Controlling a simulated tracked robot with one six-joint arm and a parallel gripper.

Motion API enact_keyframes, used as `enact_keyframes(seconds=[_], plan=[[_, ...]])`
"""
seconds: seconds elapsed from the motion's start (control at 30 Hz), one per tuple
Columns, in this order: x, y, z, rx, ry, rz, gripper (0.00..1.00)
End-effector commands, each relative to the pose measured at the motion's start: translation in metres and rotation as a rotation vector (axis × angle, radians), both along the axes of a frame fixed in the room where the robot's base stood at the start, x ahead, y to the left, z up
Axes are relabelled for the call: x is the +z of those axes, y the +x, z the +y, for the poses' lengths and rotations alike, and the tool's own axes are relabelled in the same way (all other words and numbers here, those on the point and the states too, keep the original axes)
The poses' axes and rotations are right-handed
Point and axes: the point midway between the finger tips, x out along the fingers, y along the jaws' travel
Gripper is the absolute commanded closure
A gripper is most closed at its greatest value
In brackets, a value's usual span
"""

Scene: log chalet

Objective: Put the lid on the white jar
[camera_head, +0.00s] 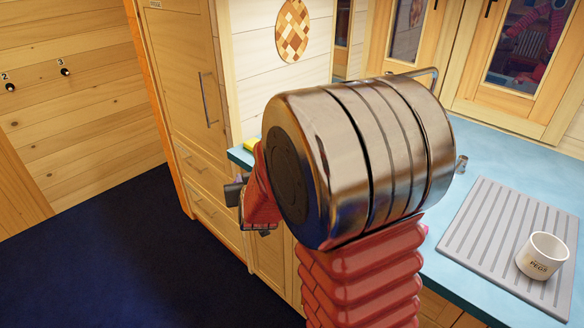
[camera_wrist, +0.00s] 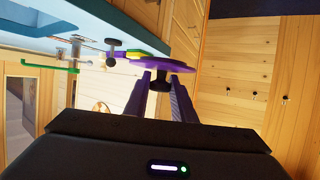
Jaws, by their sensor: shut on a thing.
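A white jar (camera_head: 541,258) with dark lettering reading "PEGS" stands upright and open-topped on the grey ribbed mat, at the right of the head view. My gripper (camera_wrist: 162,82) is shut on a flat, round purple lid (camera_wrist: 162,65), which shows nearly edge-on beyond the fingertips in the wrist view. The exact grip between the fingers is hard to make out. In the head view my arm hides the lid and the fingertips. The gripper is far to the left of the jar, near the counter's left end.
The grey ribbed mat (camera_head: 480,240) lies on the blue counter (camera_head: 500,150). A yellow-green sponge (camera_head: 252,144) is at the counter's left end. A tall wooden fridge cabinet (camera_head: 180,70) stands beyond that end. Dark open floor (camera_head: 110,260) lies to the left.

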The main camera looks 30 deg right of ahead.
Motion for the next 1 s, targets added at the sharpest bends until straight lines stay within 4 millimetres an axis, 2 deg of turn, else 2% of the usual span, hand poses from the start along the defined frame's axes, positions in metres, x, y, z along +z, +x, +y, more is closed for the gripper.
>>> enact_keyframes(seconds=[0.03, 0.1, 0.2, 0.33, 0.5, 1.0], plan=[[-0.005, 0.004, 0.025, 0.058, 0.0, 0.003, 0.99], [-0.011, 0.007, 0.057, 0.132, -0.001, 0.003, 0.99], [-0.018, 0.009, 0.095, 0.222, 0.0, 0.002, 0.99], [-0.025, 0.008, 0.128, 0.3, 0.0, 0.002, 0.99], [-0.027, 0.007, 0.14, 0.33, -0.001, 0.0, 0.99], [-0.026, 0.007, 0.139, 0.328, 0.0, 0.0, 0.99]])
